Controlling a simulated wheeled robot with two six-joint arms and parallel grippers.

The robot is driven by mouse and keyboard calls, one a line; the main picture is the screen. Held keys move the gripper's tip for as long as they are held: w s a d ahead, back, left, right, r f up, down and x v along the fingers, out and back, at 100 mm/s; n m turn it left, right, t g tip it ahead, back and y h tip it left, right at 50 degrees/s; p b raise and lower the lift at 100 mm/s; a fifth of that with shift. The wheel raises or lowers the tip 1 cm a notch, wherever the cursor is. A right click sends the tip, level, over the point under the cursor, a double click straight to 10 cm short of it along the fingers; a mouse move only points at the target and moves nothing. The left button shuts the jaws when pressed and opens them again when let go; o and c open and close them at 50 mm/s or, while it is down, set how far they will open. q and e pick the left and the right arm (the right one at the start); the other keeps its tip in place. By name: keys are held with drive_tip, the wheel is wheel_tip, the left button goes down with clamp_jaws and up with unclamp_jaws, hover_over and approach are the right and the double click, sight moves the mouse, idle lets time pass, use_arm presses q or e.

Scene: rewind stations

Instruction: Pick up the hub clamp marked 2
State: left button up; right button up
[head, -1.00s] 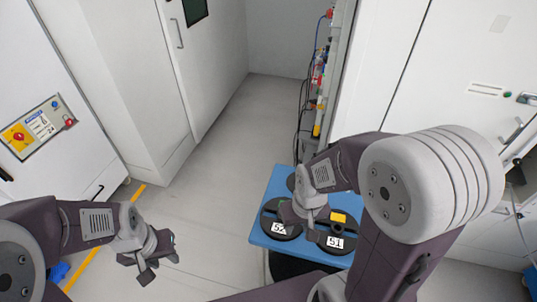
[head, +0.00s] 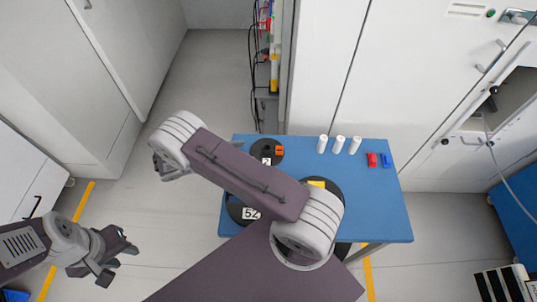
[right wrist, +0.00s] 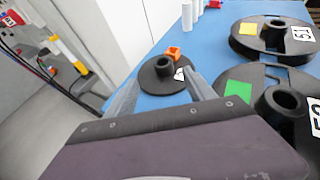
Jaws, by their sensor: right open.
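The hub clamp marked 2 (head: 262,146) is a small black disc with a raised hub, a white label and an orange block. It lies on the back left part of the blue table (head: 385,215). It also shows in the right wrist view (right wrist: 150,77), with its label partly seen. My right gripper (right wrist: 163,86) is open and empty; its fingers point toward the clamp, which appears between and just beyond the tips. My left gripper (head: 118,264) is open and empty, left of the table over the floor.
A large black reel marked 52 (head: 238,212) and one marked 51 (right wrist: 262,43) lie beside the clamp. White cylinders (head: 340,144), a red piece (head: 372,160) and a blue piece (head: 387,160) stand along the table's back. A shelf with cables (head: 270,60) is behind. The table's right side is clear.

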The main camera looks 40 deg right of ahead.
sight(271, 147)
drive_tip(key=shift+s+d+r, duration=0.1)
drive_tip(key=shift+s+d, duration=0.05)
drive_tip(key=shift+d, duration=0.05)
drive_tip(key=p+x, duration=0.1)
drive_tip(key=x, duration=0.5)
drive_tip(key=p+x, duration=0.1)
drive_tip(key=x, duration=0.1)
drive_tip(key=shift+s, duration=0.2)
drive_tip(key=shift+d+f, duration=0.2)
drive_tip(key=shift+d, duration=0.15)
drive_tip(key=shift+a, duration=0.1)
drive_tip(key=c, duration=0.8)
clamp_jaws()
